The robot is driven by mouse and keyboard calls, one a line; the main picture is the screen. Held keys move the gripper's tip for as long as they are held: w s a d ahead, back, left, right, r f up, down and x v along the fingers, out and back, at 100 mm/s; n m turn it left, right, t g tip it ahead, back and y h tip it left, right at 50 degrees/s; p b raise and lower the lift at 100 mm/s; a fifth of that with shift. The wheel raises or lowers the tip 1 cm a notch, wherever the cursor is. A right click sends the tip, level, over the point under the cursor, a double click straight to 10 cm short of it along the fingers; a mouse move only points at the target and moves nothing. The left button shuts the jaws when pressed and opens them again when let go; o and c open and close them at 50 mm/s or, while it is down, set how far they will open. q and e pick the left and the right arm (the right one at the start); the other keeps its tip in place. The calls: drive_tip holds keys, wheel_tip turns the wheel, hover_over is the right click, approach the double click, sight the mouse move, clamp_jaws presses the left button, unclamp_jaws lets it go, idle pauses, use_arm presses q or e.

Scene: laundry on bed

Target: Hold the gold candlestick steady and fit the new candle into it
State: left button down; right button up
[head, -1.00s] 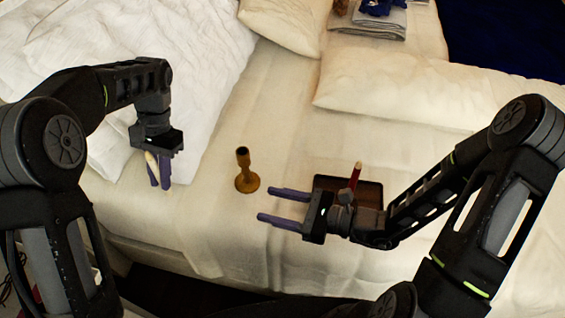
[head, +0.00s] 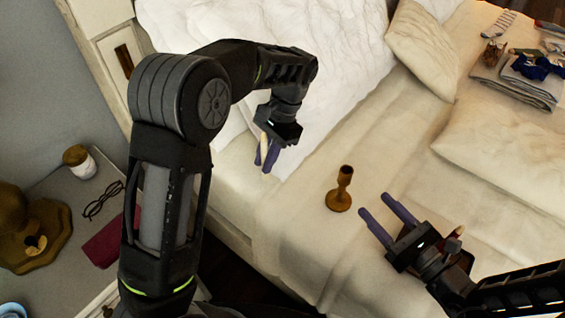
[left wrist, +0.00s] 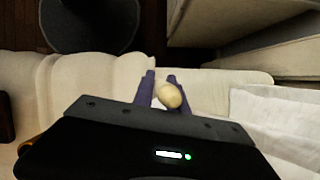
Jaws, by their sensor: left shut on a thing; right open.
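The gold candlestick (head: 340,194) stands upright and empty on the bed, between my two grippers. My left gripper (head: 266,160) is shut on a cream candle (head: 264,144), left of the candlestick and apart from it. The candle also shows between the purple fingers in the left wrist view (left wrist: 170,96), its rounded end facing the camera. My right gripper (head: 374,204) is open and empty, its fingers pointing toward the candlestick from the right without touching it. A red candle (head: 457,232) shows beyond the right gripper, mostly hidden.
A brown tray (head: 466,261) lies mostly hidden behind my right gripper. White bedding (head: 340,75) and pillows (head: 500,150) lie farther back. A nightstand with glasses (head: 103,200) and a jar (head: 79,161) is at the left. The sheet around the candlestick is clear.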

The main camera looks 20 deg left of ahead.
sight(350, 179)
use_arm(q)
drive_tip(key=shift+w+d+r+m+y, duration=0.15)
drive_tip(key=shift+d+r+m+y, duration=0.2)
drive_tip(key=shift+m, duration=0.45)
drive_tip(key=d+r+m+t+h, duration=0.3)
drive_tip(key=d+r+m+t, duration=0.3)
drive_tip(key=m, duration=0.9)
drive_tip(key=s+d+r+m+t+h, duration=0.1)
drive_tip(key=d+r+m+t+h, duration=0.2)
drive_tip(key=d+r+m+t, duration=0.3)
drive_tip(key=d+r+m, duration=0.4)
drive_tip(key=d+m, duration=0.2)
drive_tip(key=m, duration=0.4)
drive_tip(key=shift+r, duration=0.4)
drive_tip(key=shift+s, duration=0.1)
use_arm(e)
drive_tip(key=x, duration=1.2)
